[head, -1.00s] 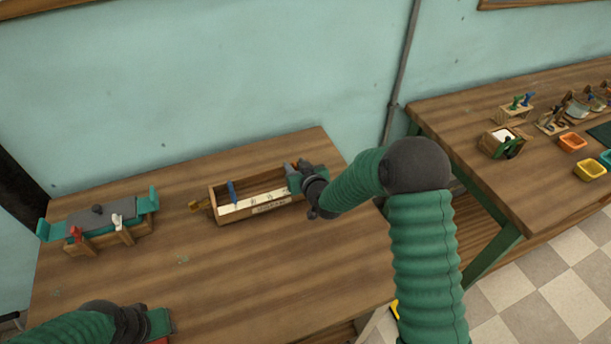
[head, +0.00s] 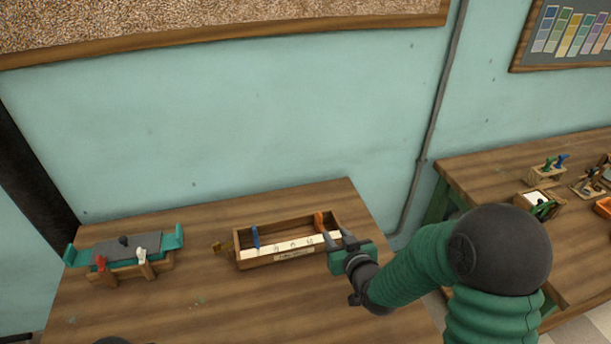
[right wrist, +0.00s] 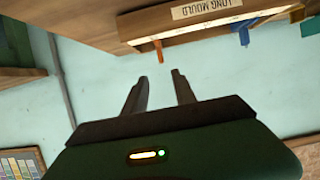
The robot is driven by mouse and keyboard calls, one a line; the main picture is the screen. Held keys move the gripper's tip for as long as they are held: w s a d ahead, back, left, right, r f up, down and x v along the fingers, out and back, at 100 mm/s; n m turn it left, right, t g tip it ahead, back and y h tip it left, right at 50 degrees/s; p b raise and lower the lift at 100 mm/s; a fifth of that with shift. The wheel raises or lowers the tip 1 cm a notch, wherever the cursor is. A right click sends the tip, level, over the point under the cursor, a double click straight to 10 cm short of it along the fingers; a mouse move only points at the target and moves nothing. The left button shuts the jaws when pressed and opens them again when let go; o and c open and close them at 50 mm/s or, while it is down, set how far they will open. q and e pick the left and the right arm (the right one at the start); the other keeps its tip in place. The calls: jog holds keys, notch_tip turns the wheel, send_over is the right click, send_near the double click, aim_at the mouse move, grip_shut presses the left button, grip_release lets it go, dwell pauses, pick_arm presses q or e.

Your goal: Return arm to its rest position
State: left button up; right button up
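My right arm, green with dark joints, reaches in from the lower right in the head view. Its gripper (head: 338,240) is at the right end of the long wooden mould box (head: 283,258). In the right wrist view the two fingers (right wrist: 160,85) are apart with nothing between them. The mould box, labelled "LONG MOULD", shows beyond the fingertips in that view (right wrist: 215,25). An orange peg (head: 318,221) stands at the box's right end and a blue peg (head: 255,237) near its left end. Of my left arm only a dark bit shows at the bottom edge; its gripper is out of view.
A wooden stand with a grey lid (head: 124,246), teal ends and red and white clamps sits on the left of the table (head: 230,310). A second bench (head: 490,168) on the right holds a small box (head: 539,204) and tools. The table's front is clear.

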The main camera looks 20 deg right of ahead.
jog(key=s+a+f+g+p, duration=0.1)
jog(key=s+g, duration=0.4)
jog(key=s, duration=0.5)
jog(key=s+a+f+g+p, duration=0.1)
jog(key=s+g, duration=0.4)
jog(key=s, duration=0.6)
jog(key=shift+s+a+g+p, duration=0.15)
jog(key=shift+a+g+p, duration=0.25)
jog(key=shift+a, duration=0.3)
jog(key=shift+a, duration=0.1)
